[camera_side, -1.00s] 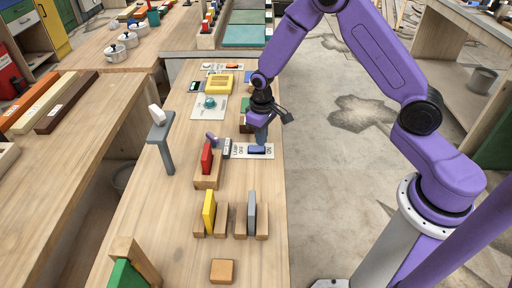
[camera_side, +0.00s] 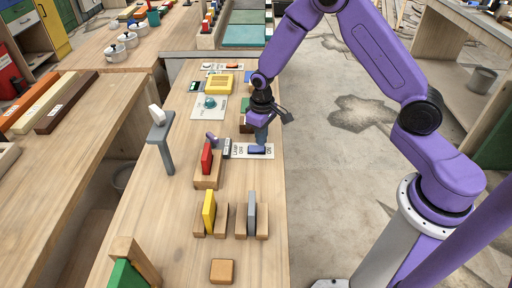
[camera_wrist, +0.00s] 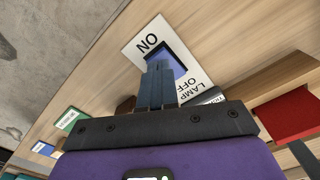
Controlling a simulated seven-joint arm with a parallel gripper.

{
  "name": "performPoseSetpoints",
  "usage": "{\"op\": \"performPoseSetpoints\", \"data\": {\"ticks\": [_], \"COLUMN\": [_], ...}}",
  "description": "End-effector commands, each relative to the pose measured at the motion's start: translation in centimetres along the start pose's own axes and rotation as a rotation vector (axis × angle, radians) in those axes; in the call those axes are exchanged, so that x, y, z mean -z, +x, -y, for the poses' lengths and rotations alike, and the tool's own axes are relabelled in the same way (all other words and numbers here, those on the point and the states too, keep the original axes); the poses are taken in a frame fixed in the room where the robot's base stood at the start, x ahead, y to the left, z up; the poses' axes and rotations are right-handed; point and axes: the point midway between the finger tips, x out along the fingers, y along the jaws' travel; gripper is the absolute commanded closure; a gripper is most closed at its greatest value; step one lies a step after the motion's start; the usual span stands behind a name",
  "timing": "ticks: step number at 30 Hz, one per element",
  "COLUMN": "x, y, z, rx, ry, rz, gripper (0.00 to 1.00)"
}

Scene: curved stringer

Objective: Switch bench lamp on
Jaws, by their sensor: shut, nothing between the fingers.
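The lamp switch is a blue rocker (camera_side: 257,149) on a white plate (camera_side: 238,152) marked LAMP, OFF and ON. The plate lies on the wooden bench near its right edge. In the wrist view the rocker (camera_wrist: 178,57) shows partly behind my fingers, with the ON print beside it at the upper left of the plate (camera_wrist: 150,41). My gripper (camera_side: 261,143) points down and is shut and empty. Its fingertips (camera_wrist: 160,66) are at the rocker, toward the ON end. I cannot tell whether they press on it. The white-headed bench lamp (camera_side: 157,116) stands on a grey post to the left.
A red piece (camera_side: 207,158) in a wooden holder stands just left of the plate. Yellow (camera_side: 209,212) and grey (camera_side: 251,212) pieces stand nearer the front. A teal button plate (camera_side: 209,106) and a yellow tray (camera_side: 219,84) lie farther back.

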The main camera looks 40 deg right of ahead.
Motion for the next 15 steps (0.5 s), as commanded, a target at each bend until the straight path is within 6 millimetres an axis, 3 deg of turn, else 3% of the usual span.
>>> {"op": "performPoseSetpoints", "data": {"ticks": [15], "x": [0.02], "y": [0.56], "z": [0.00], "rx": [0.000], "ry": [0.000], "rz": [0.000], "gripper": [1.00]}}
